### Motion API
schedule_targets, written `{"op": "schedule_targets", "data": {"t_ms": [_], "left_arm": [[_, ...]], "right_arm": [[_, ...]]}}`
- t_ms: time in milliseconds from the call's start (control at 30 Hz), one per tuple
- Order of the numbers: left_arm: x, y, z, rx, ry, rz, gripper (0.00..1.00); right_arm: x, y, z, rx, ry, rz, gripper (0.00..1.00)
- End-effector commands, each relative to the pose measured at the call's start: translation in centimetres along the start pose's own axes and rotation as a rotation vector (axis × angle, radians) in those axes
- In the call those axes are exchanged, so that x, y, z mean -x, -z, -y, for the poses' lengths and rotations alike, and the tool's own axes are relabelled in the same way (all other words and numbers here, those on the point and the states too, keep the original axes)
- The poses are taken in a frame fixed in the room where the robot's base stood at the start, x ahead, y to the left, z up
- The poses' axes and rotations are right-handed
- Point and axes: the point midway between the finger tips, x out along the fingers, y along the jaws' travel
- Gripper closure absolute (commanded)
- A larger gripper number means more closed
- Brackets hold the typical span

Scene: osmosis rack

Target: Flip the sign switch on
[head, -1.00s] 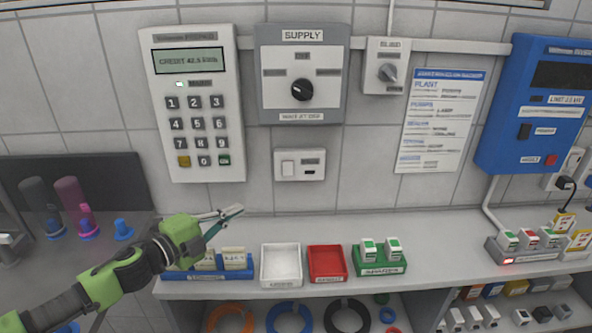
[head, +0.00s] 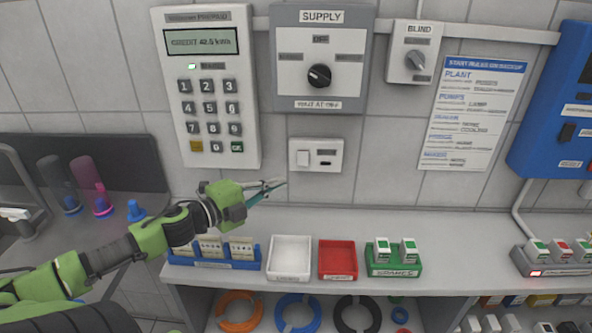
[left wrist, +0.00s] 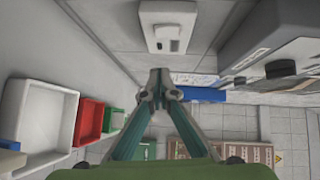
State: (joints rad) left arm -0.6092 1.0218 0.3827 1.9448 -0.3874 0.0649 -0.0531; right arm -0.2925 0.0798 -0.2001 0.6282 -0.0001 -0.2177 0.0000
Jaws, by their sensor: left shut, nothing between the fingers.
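A small white switch plate (head: 315,155) is on the tiled wall below the grey supply panel. It has a white rocker at its left and a small label too blurred to read; I cannot tell the rocker's position. It also shows at the top of the left wrist view (left wrist: 168,26). My left gripper (head: 281,185) is shut and empty, below and left of the plate and apart from it, above the shelf. Its closed fingertips also show in the left wrist view (left wrist: 159,82). My right gripper is not in view.
The supply panel (head: 290,75) with a black knob and the keypad meter (head: 180,120) are on the wall above. A white tray (head: 290,275), a red tray (head: 338,276) and a green holder (head: 394,270) stand on the shelf. The wall around the plate is clear.

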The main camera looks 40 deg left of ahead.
Motion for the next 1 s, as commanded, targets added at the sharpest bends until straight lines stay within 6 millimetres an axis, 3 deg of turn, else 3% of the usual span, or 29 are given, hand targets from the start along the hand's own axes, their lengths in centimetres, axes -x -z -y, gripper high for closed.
{"op": "schedule_targets", "data": {"t_ms": [133,600,1000], "left_arm": [[-2.0,0.0,0.2,-0.003,0.003,0.0,1.0],[-6.7,-0.1,0.3,-0.003,0.003,0.002,1.0],[-9.1,-2.7,0.1,-0.001,0.0,0.002,1.0]], "right_arm": [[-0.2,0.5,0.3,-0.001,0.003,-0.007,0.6],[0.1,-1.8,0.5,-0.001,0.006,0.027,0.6],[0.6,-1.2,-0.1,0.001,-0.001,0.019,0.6]]}}
